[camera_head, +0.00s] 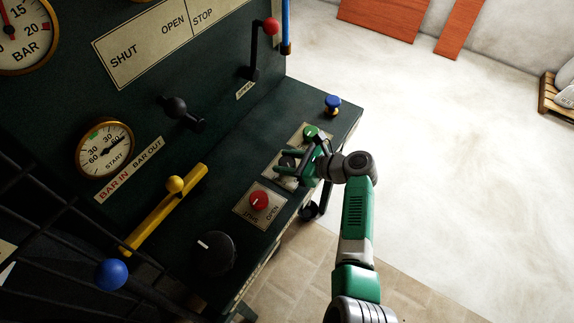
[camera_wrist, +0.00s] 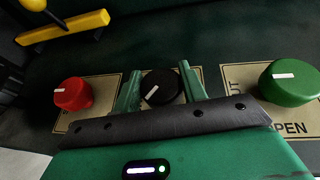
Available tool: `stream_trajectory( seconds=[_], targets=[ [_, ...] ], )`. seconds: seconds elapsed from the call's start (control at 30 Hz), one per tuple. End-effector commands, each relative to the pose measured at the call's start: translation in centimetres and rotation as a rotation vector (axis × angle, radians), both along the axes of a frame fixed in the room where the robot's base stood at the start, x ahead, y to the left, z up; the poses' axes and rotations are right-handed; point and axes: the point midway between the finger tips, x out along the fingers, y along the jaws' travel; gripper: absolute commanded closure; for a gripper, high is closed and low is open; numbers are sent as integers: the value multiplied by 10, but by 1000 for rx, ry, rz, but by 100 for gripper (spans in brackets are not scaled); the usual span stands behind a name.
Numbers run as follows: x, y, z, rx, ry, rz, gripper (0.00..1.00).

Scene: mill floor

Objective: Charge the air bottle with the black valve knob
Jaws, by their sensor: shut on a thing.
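In the head view my gripper (camera_head: 294,163) reaches over the panel's shelf and hides most of the black knob. The small START gauge (camera_head: 104,151) has its needle pointing to the upper right. The air bottle is not recognisable in either view.
A red knob (camera_head: 259,200) and a green knob (camera_head: 311,132) flank the gripper. A larger black knob (camera_head: 213,253), a yellow lever (camera_head: 165,210), a red-tipped lever (camera_head: 271,27) and a blue knob (camera_head: 332,102) stand nearby. Open floor (camera_head: 450,150) lies to the right.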

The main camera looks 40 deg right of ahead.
Motion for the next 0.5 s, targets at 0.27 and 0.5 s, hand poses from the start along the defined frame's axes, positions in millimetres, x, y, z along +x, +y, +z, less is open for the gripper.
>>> stream_trajectory(
  seconds=[0.27,0.5],
  targets=[
    [1,-1,-9,-1,0,244,81],
    [0,-1,-10,-2,1,408,81]
  ],
)
